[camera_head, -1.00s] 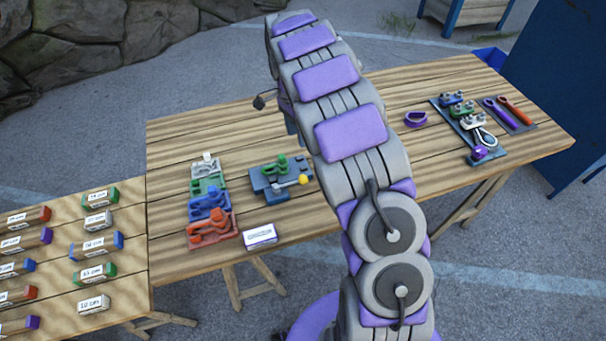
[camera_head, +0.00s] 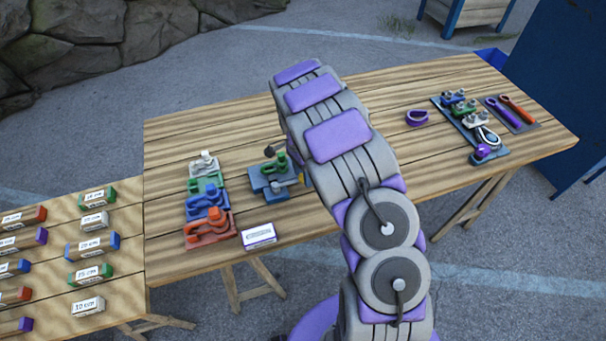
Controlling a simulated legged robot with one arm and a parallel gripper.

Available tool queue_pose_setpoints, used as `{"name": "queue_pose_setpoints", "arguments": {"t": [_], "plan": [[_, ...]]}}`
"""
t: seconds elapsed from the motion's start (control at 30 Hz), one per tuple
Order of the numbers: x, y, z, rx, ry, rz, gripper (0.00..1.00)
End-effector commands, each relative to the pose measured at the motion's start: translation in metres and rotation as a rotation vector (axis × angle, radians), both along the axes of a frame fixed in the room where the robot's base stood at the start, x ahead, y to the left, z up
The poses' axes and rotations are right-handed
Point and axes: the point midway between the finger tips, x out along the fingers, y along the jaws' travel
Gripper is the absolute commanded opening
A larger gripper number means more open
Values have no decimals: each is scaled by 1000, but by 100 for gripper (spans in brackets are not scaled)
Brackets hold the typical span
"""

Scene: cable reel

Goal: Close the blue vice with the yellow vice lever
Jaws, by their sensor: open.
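The blue vice (camera_head: 268,187) stands on the wooden table, left of my arm. A green piece (camera_head: 282,163) sits at its top. Only a small bit of the yellow vice lever (camera_head: 301,179) shows at the vice's right side, at the edge of my arm. The arm hides the rest of it. My gripper is hidden behind my arm links, so its fingers and their distance from the lever cannot be seen. A small dark knob sticks out left of the arm, just above the vice.
Coloured clamp-like pieces (camera_head: 208,210) stand in a row left of the vice, with a white label block (camera_head: 259,235) in front. A purple ring (camera_head: 417,118), a fixture board (camera_head: 487,154) and two tools (camera_head: 510,112) lie at right. The back-left tabletop is clear.

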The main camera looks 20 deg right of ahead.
Motion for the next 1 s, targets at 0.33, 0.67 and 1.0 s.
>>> {"name": "queue_pose_setpoints", "arguments": {"t": [0.33,0.67,1.0], "plan": [[-1,0,-5,0,0,0,60],[-1,0,-5,0,-1,0,32],[0,0,-5,0,-2,0,0]]}}
